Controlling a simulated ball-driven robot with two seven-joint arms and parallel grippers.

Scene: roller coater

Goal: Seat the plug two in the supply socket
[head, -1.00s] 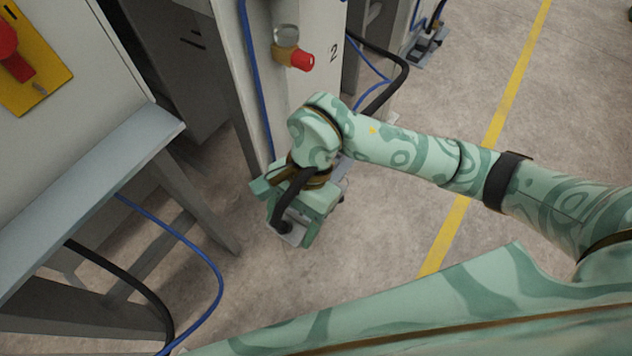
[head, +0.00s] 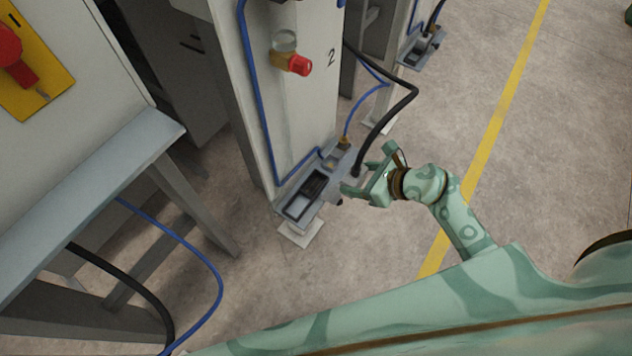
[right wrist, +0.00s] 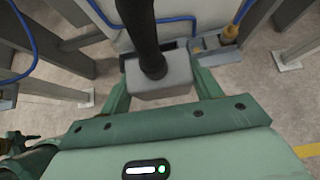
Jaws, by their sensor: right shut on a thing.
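Plug two is a grey block with a thick black cable rising from its top (right wrist: 162,82). It sits between the two green fingers of my right gripper, which is shut on it. In the head view the right gripper (head: 366,172) is just right of the grey bracket at the foot of the column marked 2; its fingers largely hide the plug there. The supply socket appears to be the dark rectangular recess (head: 306,194) on that bracket. In the right wrist view the bracket is beyond the plug, which partly hides it.
A brass fitting with a blue cable (head: 344,142) stands at the bracket's far end; it also shows in the right wrist view (right wrist: 229,32). A red knob (head: 300,63) juts from the column. A grey table (head: 90,200) stands left.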

